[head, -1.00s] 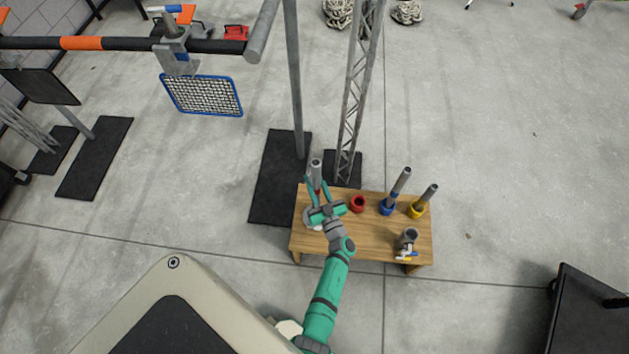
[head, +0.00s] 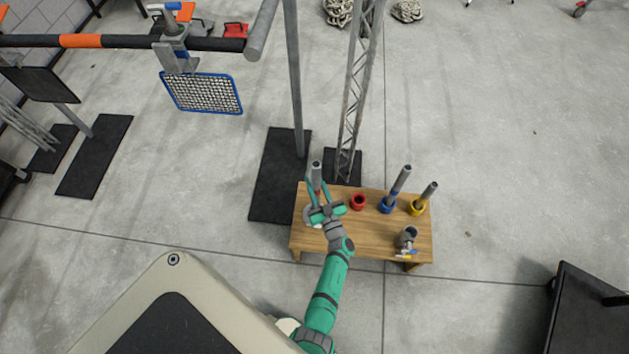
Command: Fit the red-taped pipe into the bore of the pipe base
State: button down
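The red-taped pipe (head: 316,175) is grey and stands roughly upright at the left end of the wooden table; a small reddish band shows low on it, between the fingers. My gripper (head: 317,190) has its green fingers on either side of the pipe and appears shut on it. The red pipe base (head: 358,202) is a short ring with a dark, empty bore, on the table to the right of my gripper and apart from the pipe. The pipe's lower end is hidden behind my gripper.
A blue base (head: 386,207) and a yellow base (head: 417,208) each hold a tilted-looking grey pipe. A grey fitting with a valve handle (head: 407,240) stands at the table's front right. A pale round piece (head: 310,216) lies partly under my gripper. The wooden table's (head: 365,235) front middle is clear.

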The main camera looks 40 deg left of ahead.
jog(key=shift+f, duration=0.9)
dwell(0.4)
jog(key=shift+f, duration=2.75)
jog(key=c, duration=1.3)
grip_release()
jog(key=shift+w, duration=0.15)
jog(key=shift+c, duration=0.2)
jog(key=shift+s+d+f, duration=0.15)
jog(key=shift+s+d, duration=0.3)
jog(key=shift+d, duration=0.1)
send_near(318, 198)
jog(key=shift+x, duration=1.2)
